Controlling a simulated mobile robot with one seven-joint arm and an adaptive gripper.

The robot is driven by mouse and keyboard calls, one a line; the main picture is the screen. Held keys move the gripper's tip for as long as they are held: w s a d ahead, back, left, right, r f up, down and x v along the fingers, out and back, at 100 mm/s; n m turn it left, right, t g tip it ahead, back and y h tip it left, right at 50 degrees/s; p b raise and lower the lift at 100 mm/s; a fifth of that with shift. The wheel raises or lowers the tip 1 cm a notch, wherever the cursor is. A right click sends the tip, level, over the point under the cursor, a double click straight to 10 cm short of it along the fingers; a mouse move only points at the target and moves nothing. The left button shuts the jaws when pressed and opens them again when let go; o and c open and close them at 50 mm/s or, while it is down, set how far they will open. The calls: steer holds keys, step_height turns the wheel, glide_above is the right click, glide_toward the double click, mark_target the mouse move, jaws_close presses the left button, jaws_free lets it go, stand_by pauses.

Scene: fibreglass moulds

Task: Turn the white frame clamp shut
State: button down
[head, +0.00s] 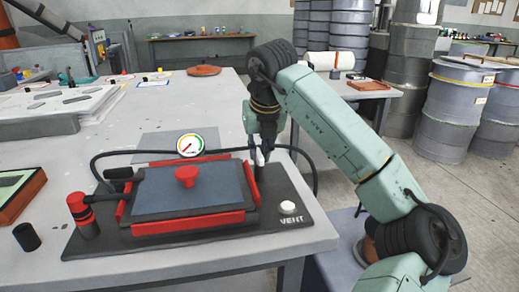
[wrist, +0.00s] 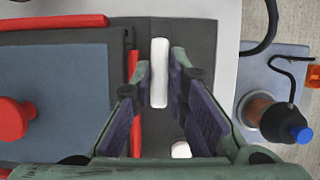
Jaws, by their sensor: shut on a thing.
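The white frame clamp (wrist: 160,48) is a slim white bar at the right edge of the press, lying lengthwise up the wrist view. In the head view only a small white part of it (head: 260,158) shows below my gripper (head: 262,148). My gripper also shows in the wrist view (wrist: 159,80), with one finger on each side of the bar, shut on it. The fingers partly hide the base around the bar. The red frame (head: 190,222) surrounds a blue-grey panel (head: 160,193) with a red knob (head: 186,175) on top.
A white VENT button (head: 287,207) sits on the dark base in front of the clamp. A round gauge (head: 190,145) and a black hose (head: 120,152) stand behind the frame. A red-topped post (head: 80,210) is at the left. The table's right edge is close to the base.

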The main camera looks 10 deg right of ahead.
steer(key=shift+n, duration=0.6)
steer(key=n+y+p, duration=0.1)
steer(key=n, duration=0.2)
steer(key=shift+r+y, duration=0.15)
steer(key=shift+y, duration=0.15)
steer(key=n+p, duration=0.1)
steer(key=n, duration=0.1)
steer(key=n+g+y+p, duration=0.1)
steer(key=n+p, duration=0.1)
steer(key=shift+a+r+n+y, duration=0.1)
steer(key=shift+a+n+y, duration=0.05)
steer(key=shift+n+y, duration=0.15)
steer(key=n+p, duration=0.1)
steer(key=n, duration=0.1)
steer(key=n+g+y+p, duration=0.1)
steer(key=n+p, duration=0.1)
steer(key=shift+n+g, duration=0.3)
steer(key=shift+n+g+p, duration=0.7)
steer(key=shift+n+p, duration=0.3)
steer(key=shift+n, duration=0.8)
steer(key=shift+f, duration=0.2)
steer(key=c, duration=1.6)
jaws_free()
